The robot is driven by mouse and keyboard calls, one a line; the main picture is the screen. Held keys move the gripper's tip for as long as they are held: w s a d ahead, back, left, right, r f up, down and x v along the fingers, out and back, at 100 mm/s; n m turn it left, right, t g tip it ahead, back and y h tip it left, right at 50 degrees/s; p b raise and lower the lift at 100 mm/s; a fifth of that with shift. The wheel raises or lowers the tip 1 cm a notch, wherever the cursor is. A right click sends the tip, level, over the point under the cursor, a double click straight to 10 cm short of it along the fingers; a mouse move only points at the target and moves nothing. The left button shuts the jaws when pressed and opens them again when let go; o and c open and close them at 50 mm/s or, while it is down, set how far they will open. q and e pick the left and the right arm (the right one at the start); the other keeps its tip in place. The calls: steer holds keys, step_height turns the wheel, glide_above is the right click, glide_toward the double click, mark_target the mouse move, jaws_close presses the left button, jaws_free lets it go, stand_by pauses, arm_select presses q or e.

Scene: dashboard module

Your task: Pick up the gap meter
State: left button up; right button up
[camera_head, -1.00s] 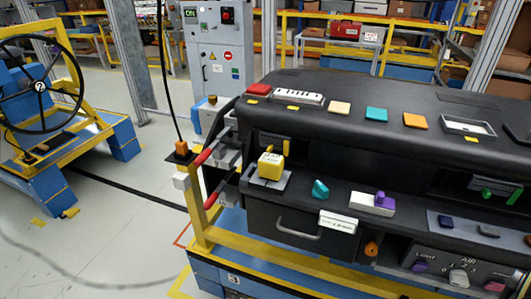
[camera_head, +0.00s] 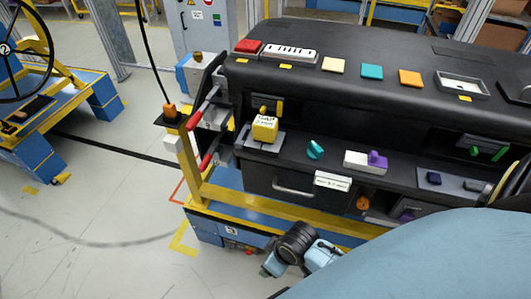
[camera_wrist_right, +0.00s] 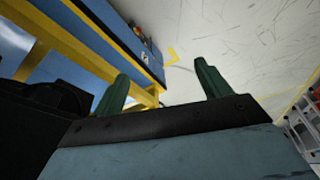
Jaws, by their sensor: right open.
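The gap meter (camera_head: 265,128) is a small yellow block with dark lettering on top. It stands on a grey plate (camera_head: 262,146) at the left end of the dashboard's lower shelf. My right gripper (camera_wrist_right: 162,72) shows in the right wrist view with two green fingers spread apart and nothing between them. In the head view, part of my right arm shows at the bottom, in front of and below the shelf, apart from the gap meter. The gap meter is not seen in the right wrist view. My left gripper is in neither current view.
A teal knob (camera_head: 315,149) and a white block with a purple knob (camera_head: 367,162) stand to the right of the gap meter. A yellow post with red-handled levers (camera_head: 203,110) rises to its left. The dashboard top (camera_head: 340,40) overhangs behind. Open floor lies left.

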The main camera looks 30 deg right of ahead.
steer(key=w+a+r+n+y, duration=0.1)
steer(key=w+a+r+n, duration=0.15)
steer(key=w+r, duration=0.25)
steer(key=w+a+r+n+y, duration=0.1)
steer(key=w+r+n, duration=0.3)
steer(key=w+r, duration=0.15)
step_height(320, 180, up, 31)
steer(key=n+g+h+p, duration=0.2)
steer(key=n+g+h, duration=0.1)
steer(key=n, duration=1.2)
glide_above(265, 121)
steer(key=f, duration=0.6)
steer(key=shift+s+f, duration=0.3)
steer(key=shift+f, duration=0.1)
steer(key=shift+w+f, duration=0.15)
steer(key=shift+f, duration=1.35)
steer(key=shift+w+f, duration=0.1)
steer(key=shift+f, duration=1.4)
arm_select(q)
steer(key=shift+s+r, duration=0.3)
steer(key=shift+r, duration=0.25)
steer(key=shift+s+r, duration=0.3)
steer(key=shift+r, duration=0.2)
arm_select(e)
steer(key=shift+c, duration=0.3)
steer(key=shift+r, duration=0.1)
steer(key=c, duration=1.2)
